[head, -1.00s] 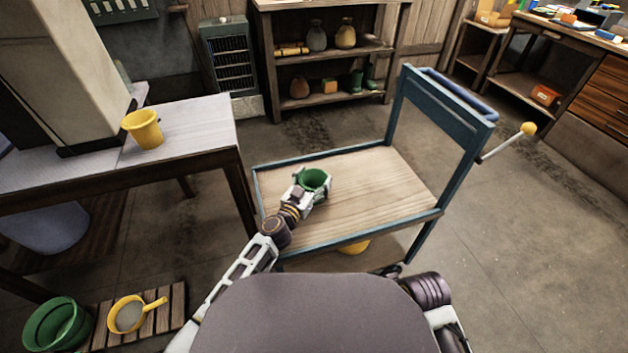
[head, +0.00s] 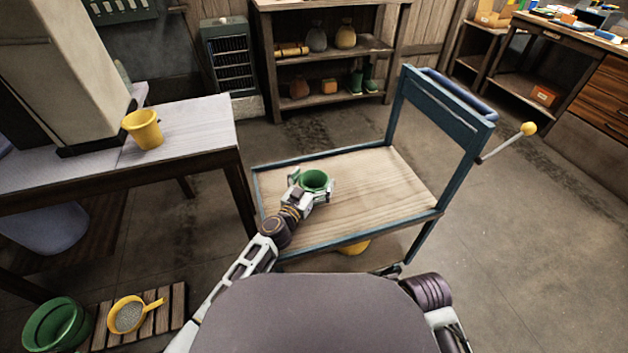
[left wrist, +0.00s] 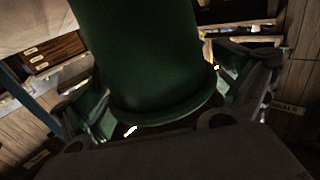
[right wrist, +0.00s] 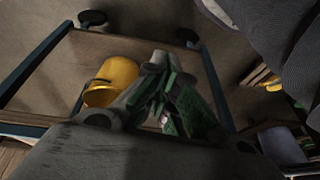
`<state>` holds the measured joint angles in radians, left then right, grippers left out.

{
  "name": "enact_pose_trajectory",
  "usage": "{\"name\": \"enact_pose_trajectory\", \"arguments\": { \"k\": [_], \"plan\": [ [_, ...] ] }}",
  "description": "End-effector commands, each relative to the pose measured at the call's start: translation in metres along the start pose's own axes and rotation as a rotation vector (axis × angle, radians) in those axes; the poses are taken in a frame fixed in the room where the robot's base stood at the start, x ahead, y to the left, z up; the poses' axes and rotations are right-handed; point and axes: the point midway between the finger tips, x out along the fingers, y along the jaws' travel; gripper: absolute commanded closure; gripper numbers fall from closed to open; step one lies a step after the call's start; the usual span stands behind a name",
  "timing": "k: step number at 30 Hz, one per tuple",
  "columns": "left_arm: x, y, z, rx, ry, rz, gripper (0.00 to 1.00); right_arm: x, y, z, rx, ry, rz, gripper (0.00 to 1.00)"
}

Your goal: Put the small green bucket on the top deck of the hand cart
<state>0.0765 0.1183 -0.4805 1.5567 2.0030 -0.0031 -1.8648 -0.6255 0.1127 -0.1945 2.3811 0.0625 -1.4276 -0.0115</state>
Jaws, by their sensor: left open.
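The small green bucket (head: 316,180) stands upright on the wooden top deck (head: 385,185) of the blue-framed hand cart, toward its left end. My left gripper (head: 314,187) is open, with its fingers spread on either side of the bucket. In the left wrist view the bucket (left wrist: 140,60) fills the space between the fingers, and small gaps show beside it. My right gripper (right wrist: 162,88) looks shut and empty in the right wrist view, low beside the cart.
A yellow bucket (head: 355,247) sits on the cart's lower deck. Another yellow bucket (head: 144,129) stands on the table (head: 200,125) at left. The right part of the top deck is clear.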

Motion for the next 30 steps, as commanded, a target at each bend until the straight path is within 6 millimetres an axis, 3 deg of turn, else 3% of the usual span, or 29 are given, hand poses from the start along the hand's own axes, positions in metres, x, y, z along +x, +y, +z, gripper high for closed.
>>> {"name": "enact_pose_trajectory", "arguments": {
  "k": [21,30],
  "plan": [
    [-0.059,0.0,0.0,0.0,-0.001,-0.001,0.02,0.007,0.002,0.002,0.001,-0.016,0.004,1.0],
    [-0.074,0.0,0.0,0.0,0.0,0.0,0.02,0.004,0.001,0.0,0.001,-0.009,0.003,1.0]
  ]
}}
